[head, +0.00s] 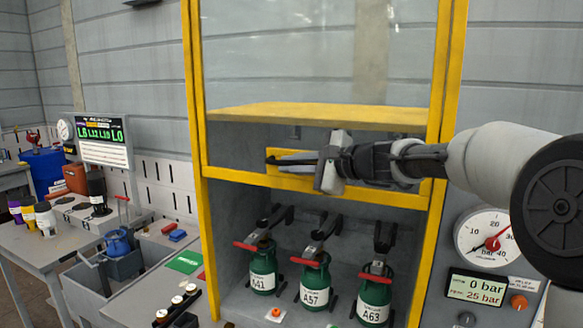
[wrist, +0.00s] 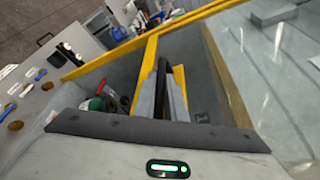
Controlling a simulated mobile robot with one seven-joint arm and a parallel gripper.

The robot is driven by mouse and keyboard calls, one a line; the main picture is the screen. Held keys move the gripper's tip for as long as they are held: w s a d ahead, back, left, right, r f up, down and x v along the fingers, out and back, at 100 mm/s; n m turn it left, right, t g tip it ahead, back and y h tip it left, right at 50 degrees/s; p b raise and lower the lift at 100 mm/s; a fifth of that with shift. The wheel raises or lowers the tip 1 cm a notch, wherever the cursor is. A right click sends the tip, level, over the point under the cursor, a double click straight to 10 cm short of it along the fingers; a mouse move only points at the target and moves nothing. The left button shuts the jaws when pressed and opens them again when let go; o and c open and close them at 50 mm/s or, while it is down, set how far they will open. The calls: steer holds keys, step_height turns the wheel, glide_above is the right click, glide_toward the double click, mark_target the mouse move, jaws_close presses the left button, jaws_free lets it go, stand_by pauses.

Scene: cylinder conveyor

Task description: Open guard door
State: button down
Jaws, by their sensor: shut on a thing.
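The guard door (head: 230,176) is a clear panel with a yellow frame, in the middle of the head view. Its yellow lower bar is above the cylinders, with an open gap below. The fingers and wrist hide part of the handle.
Green cylinders A41 (head: 263,270), A57 (head: 314,284) and A63 (head: 374,298) stand in the bay below the door. A pressure gauge (head: 486,237) and a display reading 0 bar (head: 477,289) are at right. A cluttered bench (head: 40,250) is at left.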

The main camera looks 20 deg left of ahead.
steer(key=c, duration=1.8)
jaws_free()
steer(key=shift+d, duration=0.15)
steer(key=b+v, duration=0.3)
steer(key=v, duration=1.4)
steer(key=shift+s+f, duration=0.1)
steer(key=shift+s, duration=0.1)
